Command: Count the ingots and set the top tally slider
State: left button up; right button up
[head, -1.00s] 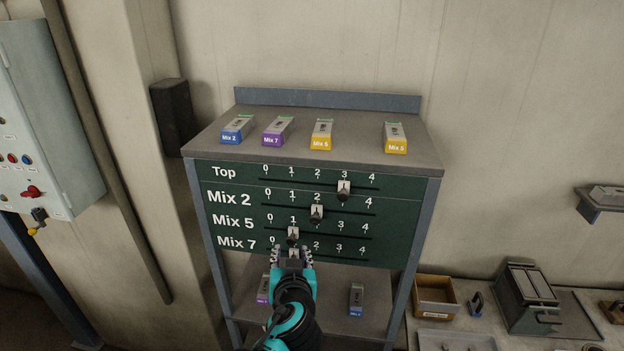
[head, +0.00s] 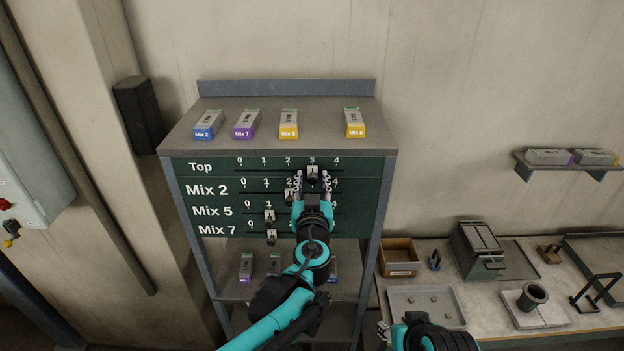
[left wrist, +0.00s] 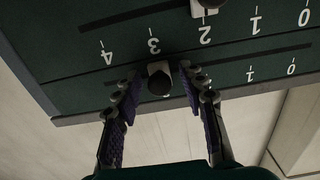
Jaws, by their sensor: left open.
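The green tally board (head: 185,178) has rows Top, Mix 2, Mix 5 and Mix 7. The top slider (head: 313,171) stands at 3. My left gripper (head: 312,178) is open, its fingers on either side of this knob; the left wrist view shows the knob (left wrist: 158,80) between the fingertips, contact unclear. The Mix 2 slider (head: 290,195) is at 2, the Mix 5 slider (head: 269,215) at 1, the Mix 7 slider (head: 271,237) near 1. On the rack top lie a blue ingot (head: 208,124), a purple ingot (head: 247,123) and yellow ingots (head: 289,123) (head: 355,122). My right gripper (head: 384,331) is at the bottom edge, its opening unclear.
More ingots (head: 246,266) lie on the lower shelf, partly behind my left arm. A bench (head: 385,284) at right holds a box (head: 399,258), a tray (head: 405,294) and a mould (head: 480,250). A wall shelf (head: 525,167) carries ingots.

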aim_at(338, 172)
pick_arm(q)
jog(key=shift+w+d, duration=0.1)
jog(key=shift+w, duration=0.05)
grip_shut()
jog(key=d+b, duration=0.1)
jog(key=d, duration=0.5)
jog(key=shift+d+b, duration=0.25)
jog(key=shift+b, duration=0.1)
jog(key=shift+a, duration=0.25)
jog(key=shift+c, duration=1.1)
grip_release()
jog(key=shift+d, duration=0.1)
jog(key=shift+o, duration=1.1)
jog(key=shift+d, duration=0.2)
jog(key=shift+a, duration=0.1)
